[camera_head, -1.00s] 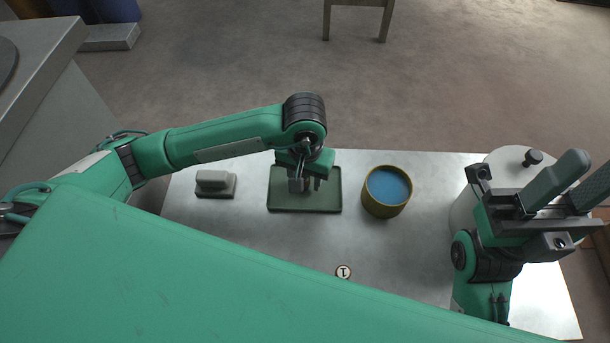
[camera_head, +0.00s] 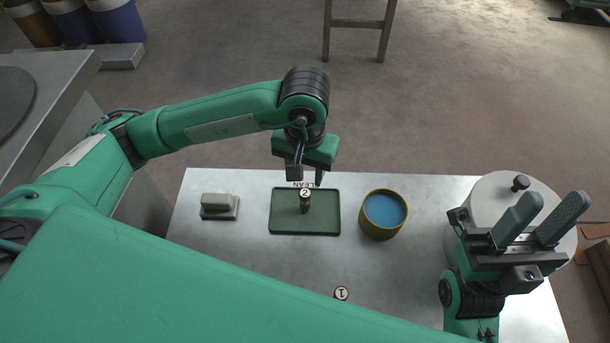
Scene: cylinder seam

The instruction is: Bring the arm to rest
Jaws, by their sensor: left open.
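My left gripper (camera_head: 307,175) hangs fingers-down above the back part of the green tray (camera_head: 258,227) and is open. A dark cylinder marked 2 (camera_head: 305,204) stands on the tray, just in front of the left fingers and apart from them as far as I can tell. Another piece marked 1 (camera_head: 341,294) is on the table near the front, partly hidden by my green body. My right gripper (camera_head: 546,218) is at the right, fingers pointing up and spread apart, with nothing between them.
A round container with a blue inside (camera_head: 385,210) stands right of the tray. A grey block on a base (camera_head: 219,206) sits to its left. A white round lidded vessel (camera_head: 490,195) is behind my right gripper. The metal table (camera_head: 240,270) is bare between them.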

